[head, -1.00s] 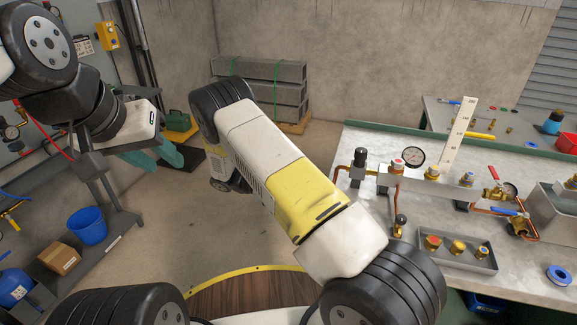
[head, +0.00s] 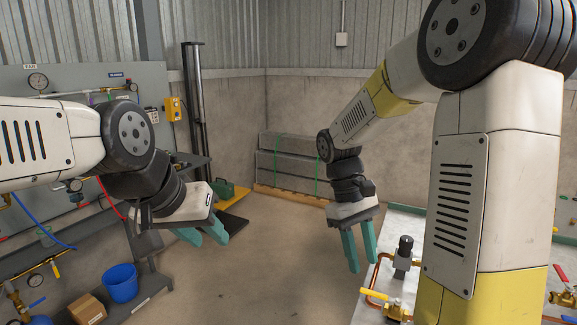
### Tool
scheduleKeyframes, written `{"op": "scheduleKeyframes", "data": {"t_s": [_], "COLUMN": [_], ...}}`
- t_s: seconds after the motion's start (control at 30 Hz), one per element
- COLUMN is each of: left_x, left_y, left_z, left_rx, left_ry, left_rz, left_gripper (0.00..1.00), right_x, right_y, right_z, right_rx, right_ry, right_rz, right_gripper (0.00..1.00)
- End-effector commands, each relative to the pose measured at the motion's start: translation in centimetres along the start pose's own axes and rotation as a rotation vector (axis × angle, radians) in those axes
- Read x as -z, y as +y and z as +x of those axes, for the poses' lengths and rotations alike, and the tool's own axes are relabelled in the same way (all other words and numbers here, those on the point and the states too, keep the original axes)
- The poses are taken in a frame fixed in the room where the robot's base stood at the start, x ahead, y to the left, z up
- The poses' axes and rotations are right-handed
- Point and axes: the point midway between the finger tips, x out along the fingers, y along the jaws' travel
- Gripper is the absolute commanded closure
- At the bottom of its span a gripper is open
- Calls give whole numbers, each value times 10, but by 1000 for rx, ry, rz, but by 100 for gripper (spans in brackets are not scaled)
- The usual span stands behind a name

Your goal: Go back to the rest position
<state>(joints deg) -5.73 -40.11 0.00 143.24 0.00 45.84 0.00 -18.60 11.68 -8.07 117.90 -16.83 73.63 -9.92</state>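My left gripper (head: 203,234) is at left of centre in the head view, in front of the wall panel's shelf. Its two teal fingers are spread, with nothing seen between them. My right gripper (head: 359,252) hangs fingers down in the middle, over the floor near the left edge of the grey workbench (head: 352,308). Its teal fingers show a narrow gap with nothing seen in it. My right arm covers much of the workbench.
A blue bucket (head: 121,283) and a cardboard box (head: 87,309) sit on the low shelf at the left. Stacked grey blocks (head: 283,163) stand at the back wall. Copper pipework with a yellow-handled valve (head: 376,296) is on the workbench. The floor (head: 262,270) between is clear.

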Motion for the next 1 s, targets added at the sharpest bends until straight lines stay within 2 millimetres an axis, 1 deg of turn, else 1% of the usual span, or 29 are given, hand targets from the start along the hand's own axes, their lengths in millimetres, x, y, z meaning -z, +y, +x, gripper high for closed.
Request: {"op": "scheduleKeyframes", "data": {"t_s": [0.03, 0.3, 0.5, 0.6, 0.8, 1.0], "left_x": [0, 0, 0, 0, 0, 0], "left_y": [0, 0, 0, 0, 0, 0], "left_z": [0, 0, 0, 0, 0, 0], "left_rx": [0, 0, 0, 0, 0, 0], "left_ry": [0, 0, 0, 0, 0, 0], "left_rz": [0, 0, 0, 0, 0, 0], "left_gripper": [64, 64, 64, 64, 64, 64], "right_x": [-10, -51, -78, -88, -97, -97], "right_y": [-3, -24, -39, -44, -49, -49], "right_z": [-9, -45, -66, -72, -79, -79], "right_rx": [18, 103, 143, 154, 164, 165], "right_ry": [78, 474, 743, 843, 942, 949], "right_rz": [33, 220, 355, 407, 457, 462], "right_gripper": [63, 63, 63, 63, 63, 63]}}
